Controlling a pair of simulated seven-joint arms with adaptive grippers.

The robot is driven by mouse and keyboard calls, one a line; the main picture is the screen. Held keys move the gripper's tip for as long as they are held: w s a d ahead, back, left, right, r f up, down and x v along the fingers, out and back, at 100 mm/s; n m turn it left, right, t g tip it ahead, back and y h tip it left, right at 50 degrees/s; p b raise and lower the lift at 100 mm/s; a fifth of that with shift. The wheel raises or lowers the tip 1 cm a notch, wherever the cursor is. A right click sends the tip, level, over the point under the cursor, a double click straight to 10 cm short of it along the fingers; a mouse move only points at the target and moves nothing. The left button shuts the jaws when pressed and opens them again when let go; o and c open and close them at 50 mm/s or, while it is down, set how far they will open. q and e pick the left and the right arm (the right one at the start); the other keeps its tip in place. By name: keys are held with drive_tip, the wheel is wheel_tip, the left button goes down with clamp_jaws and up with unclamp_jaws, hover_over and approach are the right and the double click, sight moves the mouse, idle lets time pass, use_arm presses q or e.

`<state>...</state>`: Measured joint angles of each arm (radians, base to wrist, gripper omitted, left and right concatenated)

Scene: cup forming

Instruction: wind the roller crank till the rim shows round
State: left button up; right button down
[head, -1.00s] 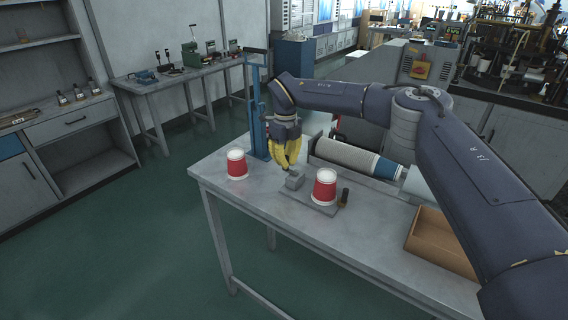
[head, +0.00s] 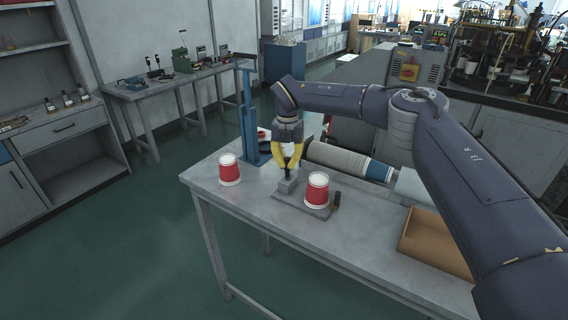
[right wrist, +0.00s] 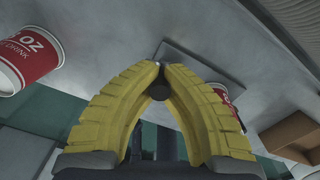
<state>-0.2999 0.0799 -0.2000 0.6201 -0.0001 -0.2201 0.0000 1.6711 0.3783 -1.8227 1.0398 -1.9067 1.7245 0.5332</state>
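My right gripper (head: 288,168) has yellow fingers pointing down over a small grey block (head: 287,187) on a grey base plate (head: 313,212). In the right wrist view the fingertips (right wrist: 160,68) come together around a dark round knob (right wrist: 159,91), seemingly the crank handle. A red and white paper cup (head: 317,191) stands on the plate, right of the block; the fingers partly hide it in the wrist view (right wrist: 221,93). Its rim detail is too small to judge. A second such cup (head: 229,171) stands on the bench to the left. My left gripper is not in view.
A short dark cylinder (head: 336,201) stands right of the plate. A blue post (head: 249,118) rises at the bench's back left. A large white and blue roll (head: 343,160) lies behind. An open brown box (head: 436,241) sits at right. The bench front (head: 262,213) is clear.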

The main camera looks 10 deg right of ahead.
drive_tip(key=m, duration=0.1)
drive_tip(key=d+m, duration=0.1)
drive_tip(key=m, duration=0.1)
drive_tip(key=shift+s+d+r, duration=0.1)
drive_tip(key=shift+d+r, duration=0.05)
drive_tip(key=shift+s+d+m, duration=0.15)
drive_tip(key=shift+d+m, duration=0.05)
drive_tip(key=shift+m, duration=0.6)
drive_tip(key=shift+s+d+m, duration=0.15)
drive_tip(key=shift+d+m, duration=0.05)
drive_tip(key=shift+m, duration=0.6)
drive_tip(key=shift+d, duration=0.1)
drive_tip(key=c, duration=2.1)
unclamp_jaws()
drive_tip(key=o, duration=0.8)
drive_tip(key=shift+s, duration=0.1)
wheel_tip(320, 180, up, 12)
